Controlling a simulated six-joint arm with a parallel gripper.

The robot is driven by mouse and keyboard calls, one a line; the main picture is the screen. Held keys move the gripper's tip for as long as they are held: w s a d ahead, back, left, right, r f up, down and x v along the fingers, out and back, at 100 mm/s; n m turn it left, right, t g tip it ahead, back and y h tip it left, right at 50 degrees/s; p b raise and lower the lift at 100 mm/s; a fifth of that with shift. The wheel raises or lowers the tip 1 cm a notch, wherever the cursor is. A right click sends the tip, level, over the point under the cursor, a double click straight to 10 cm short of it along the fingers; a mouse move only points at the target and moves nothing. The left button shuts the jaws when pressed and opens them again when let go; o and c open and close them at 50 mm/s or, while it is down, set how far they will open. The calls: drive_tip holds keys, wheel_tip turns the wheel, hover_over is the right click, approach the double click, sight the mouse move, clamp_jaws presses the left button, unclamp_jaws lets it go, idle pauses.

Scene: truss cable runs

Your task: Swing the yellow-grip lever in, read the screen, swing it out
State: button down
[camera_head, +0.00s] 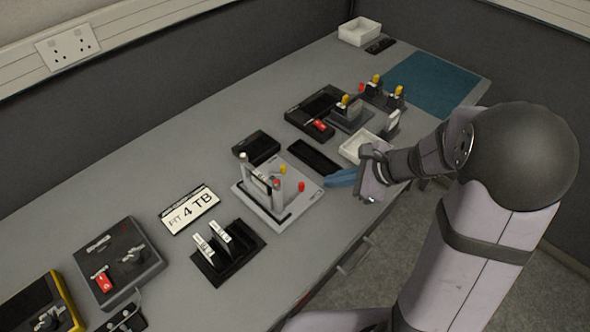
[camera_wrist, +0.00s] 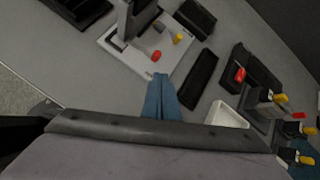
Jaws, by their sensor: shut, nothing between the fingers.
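A pale base plate (camera_head: 284,216) with grey upright posts sits mid-bench. A yellow grip (camera_head: 283,170) and a red grip (camera_head: 301,187) stand at its right side; the wrist view also shows the yellow grip (camera_wrist: 178,39) and the red grip (camera_wrist: 156,56). Other yellow grips (camera_head: 346,100) stand on fixtures farther back, so I cannot be sure which is the task's lever. I cannot make out a lit screen. My gripper (camera_head: 331,180) has blue fingers, shut and empty, just right of the plate. In the wrist view the fingertips (camera_wrist: 161,76) point toward the red grip, apart from it.
A sign reading "FIT 4 TB" (camera_head: 190,209) and a black holder with white-labelled cards (camera_head: 228,252) lie left. A black tray (camera_head: 314,158) and white open box (camera_head: 357,148) lie behind my gripper. A blue mat (camera_head: 432,84) covers the far end.

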sight(285, 171)
drive_tip(key=m, duration=0.1)
drive_tip(key=w+r+m, duration=0.1)
drive_tip(key=m, duration=0.1)
drive_tip(key=m+t, duration=0.1)
drive_tip(key=shift+w+a+r, duration=0.15)
drive_tip(key=shift+w+a, duration=0.05)
drive_tip(key=shift+a, duration=0.05)
drive_tip(key=x, duration=1)
drive_tip(key=shift+a, duration=0.35)
drive_tip(key=shift+w+a+r+p, duration=0.1)
drive_tip(key=shift+w+a+p, duration=0.25)
drive_tip(key=shift+w+a, duration=0.75)
drive_tip(key=shift+a, duration=0.35)
